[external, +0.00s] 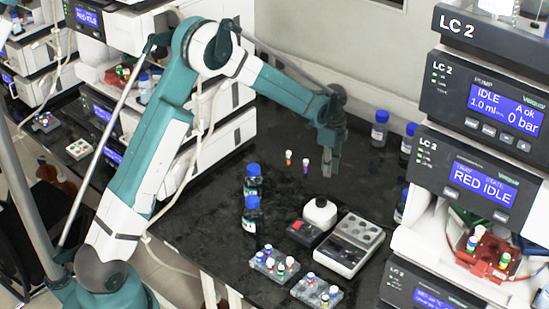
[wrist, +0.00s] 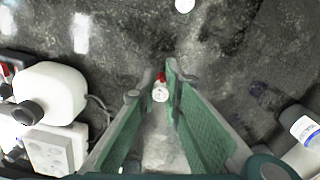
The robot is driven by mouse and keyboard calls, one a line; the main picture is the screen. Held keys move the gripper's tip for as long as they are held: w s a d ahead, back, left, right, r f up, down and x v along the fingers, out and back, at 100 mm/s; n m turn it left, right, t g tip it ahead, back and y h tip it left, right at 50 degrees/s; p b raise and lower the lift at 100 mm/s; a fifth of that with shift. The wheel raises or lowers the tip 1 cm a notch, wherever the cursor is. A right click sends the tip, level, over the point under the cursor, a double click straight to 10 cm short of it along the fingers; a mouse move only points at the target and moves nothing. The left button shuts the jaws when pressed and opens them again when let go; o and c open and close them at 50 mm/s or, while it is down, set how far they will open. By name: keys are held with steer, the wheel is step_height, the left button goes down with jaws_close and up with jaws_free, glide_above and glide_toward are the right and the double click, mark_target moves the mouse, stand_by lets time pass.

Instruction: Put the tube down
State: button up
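My gripper (external: 328,172) points down over the dark bench in the external view. In the wrist view my gripper's two green-padded fingers (wrist: 161,84) close in around a small tube (wrist: 160,93). The tube shows a white round end and a bit of red, and it appears pinched between the fingertips. In the external view the fingers hide this tube, and its height above the bench is hard to judge. Two small capped tubes, one orange (external: 289,157) and one purple (external: 305,166), show to the left of my gripper.
A white rounded device (external: 319,212) and a grey block device (external: 349,245) stand in front. Two tube racks (external: 262,266) (external: 305,290) sit at the front edge. Blue-capped bottles stand left (external: 252,187) and behind right (external: 379,133).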

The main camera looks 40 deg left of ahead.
steer(key=shift+f+b, duration=0.3)
steer(key=shift+f, duration=1.45)
steer(key=shift+f, duration=0.2)
steer(key=o, duration=0.6)
steer(key=shift+r, duration=0.15)
step_height(320, 180, up, 12)
steer(key=shift+r+p, duration=0.1)
steer(key=shift+p, duration=0.8)
